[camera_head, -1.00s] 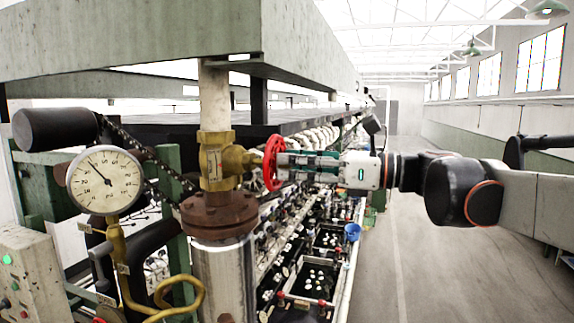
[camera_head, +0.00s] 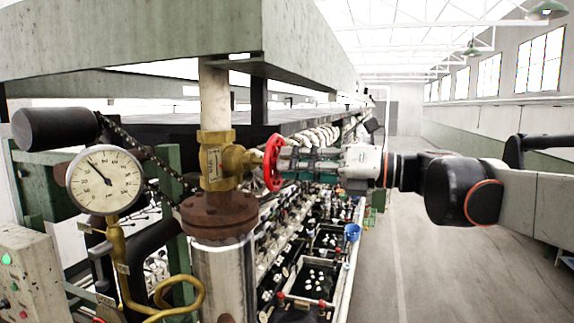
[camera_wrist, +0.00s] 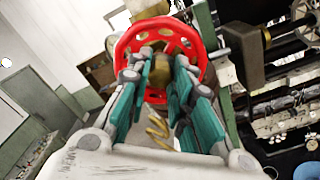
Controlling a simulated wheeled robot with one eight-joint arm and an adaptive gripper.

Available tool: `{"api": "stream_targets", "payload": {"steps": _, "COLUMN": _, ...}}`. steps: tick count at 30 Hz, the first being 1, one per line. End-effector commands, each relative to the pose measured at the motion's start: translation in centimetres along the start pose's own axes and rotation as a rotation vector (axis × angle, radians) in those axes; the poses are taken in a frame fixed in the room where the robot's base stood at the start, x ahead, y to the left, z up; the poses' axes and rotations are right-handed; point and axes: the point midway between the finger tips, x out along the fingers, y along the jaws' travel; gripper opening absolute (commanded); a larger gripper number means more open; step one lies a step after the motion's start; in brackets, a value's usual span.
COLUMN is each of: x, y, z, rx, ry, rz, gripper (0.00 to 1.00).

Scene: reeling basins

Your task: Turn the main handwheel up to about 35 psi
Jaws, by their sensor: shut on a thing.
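The red main handwheel (camera_head: 272,162) stands on edge on the right side of the brass valve (camera_head: 217,161), on the vertical pipe. My gripper (camera_head: 287,163) reaches in from the right and is shut on the handwheel. In the wrist view the red rim (camera_wrist: 204,62) rises ahead, with the teal fingers of my gripper (camera_wrist: 160,78) on either side of its middle. The exact finger contact is hard to see. The round white pressure gauge (camera_head: 104,181) is at the left; its needle points to the upper left. Its numbers are too small to read surely.
A rusty flange (camera_head: 219,214) sits below the valve, and a green beam (camera_head: 130,45) runs overhead. A curved brass tube (camera_head: 180,300) rises to the gauge. Basins (camera_head: 310,283) line the machine behind. The aisle floor (camera_head: 430,260) at the right is clear.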

Motion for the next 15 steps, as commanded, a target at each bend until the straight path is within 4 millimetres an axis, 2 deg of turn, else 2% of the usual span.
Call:
{"api": "stream_targets", "payload": {"steps": 4, "x": 0.02, "y": 0.01, "z": -0.01, "rx": -0.001, "ry": 0.000, "rz": 0.000, "gripper": 0.00}}
{"api": "stream_targets", "payload": {"steps": 5, "x": 0.02, "y": 0.01, "z": -0.01, "rx": -0.001, "ry": 0.000, "rz": 0.000, "gripper": 0.25}}
{"api": "stream_targets", "payload": {"steps": 6, "x": 0.02, "y": 0.01, "z": -0.01, "rx": -0.002, "ry": 0.000, "rz": 0.000, "gripper": 0.34}}
{"api": "stream_targets", "payload": {"steps": 7, "x": 0.02, "y": 0.01, "z": -0.01, "rx": -0.002, "ry": 0.000, "rz": 0.000, "gripper": 0.37}}
{"api": "stream_targets", "payload": {"steps": 15, "x": 0.00, "y": 0.00, "z": 0.00, "rx": -0.003, "ry": 0.000, "rz": 0.000, "gripper": 0.37}}
